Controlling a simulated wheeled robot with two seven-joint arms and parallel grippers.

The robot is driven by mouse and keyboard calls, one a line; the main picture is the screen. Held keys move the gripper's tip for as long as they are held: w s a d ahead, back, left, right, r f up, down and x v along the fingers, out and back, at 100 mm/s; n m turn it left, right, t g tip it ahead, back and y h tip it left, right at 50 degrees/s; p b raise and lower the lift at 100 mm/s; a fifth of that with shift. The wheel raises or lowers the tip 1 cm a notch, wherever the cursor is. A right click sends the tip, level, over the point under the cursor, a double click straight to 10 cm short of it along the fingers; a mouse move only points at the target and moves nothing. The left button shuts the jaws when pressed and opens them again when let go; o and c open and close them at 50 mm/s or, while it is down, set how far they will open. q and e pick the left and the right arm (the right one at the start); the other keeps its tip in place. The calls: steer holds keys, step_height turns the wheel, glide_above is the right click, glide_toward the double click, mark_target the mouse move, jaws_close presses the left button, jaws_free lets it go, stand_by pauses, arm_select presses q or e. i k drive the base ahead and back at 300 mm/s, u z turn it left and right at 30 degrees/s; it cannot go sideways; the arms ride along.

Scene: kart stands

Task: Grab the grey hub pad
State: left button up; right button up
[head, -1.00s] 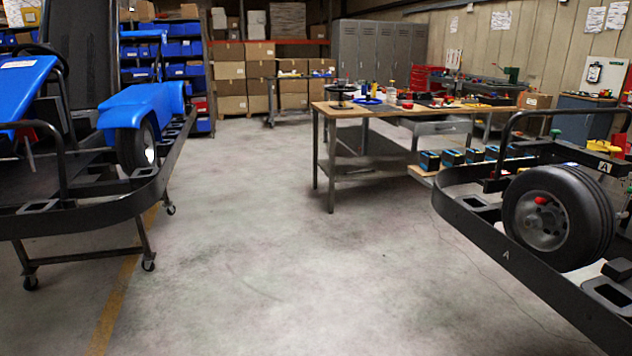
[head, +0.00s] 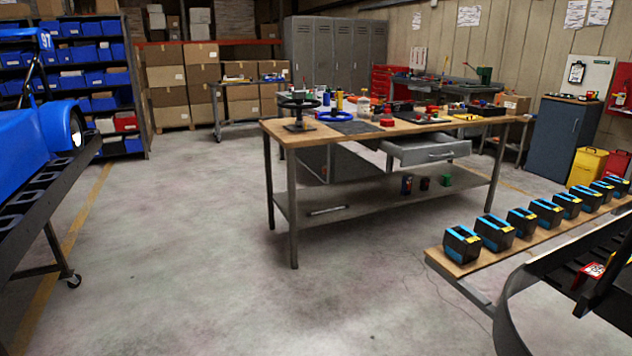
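I cannot pick out the grey hub pad with certainty. A flat dark grey piece (head: 352,128) lies on the wooden top of the workbench (head: 290,137), near its front edge. I cannot tell whether it is the pad. Beside it are a blue ring-shaped item (head: 331,117), a black steering wheel on a stand (head: 298,106), a yellow bottle (head: 339,101) and a red item (head: 387,119). Neither of my grippers is in view.
A blue kart on a wheeled stand (head: 66,260) is at the left. A low bench with several black-and-blue battery-like boxes (head: 461,244) and a black kart frame (head: 512,300) are at the right. The concrete floor (head: 200,270) before the workbench is clear.

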mark_target(296, 93)
steer(key=z, duration=0.15)
steer(key=i, duration=2.65)
steer(key=z, duration=0.15)
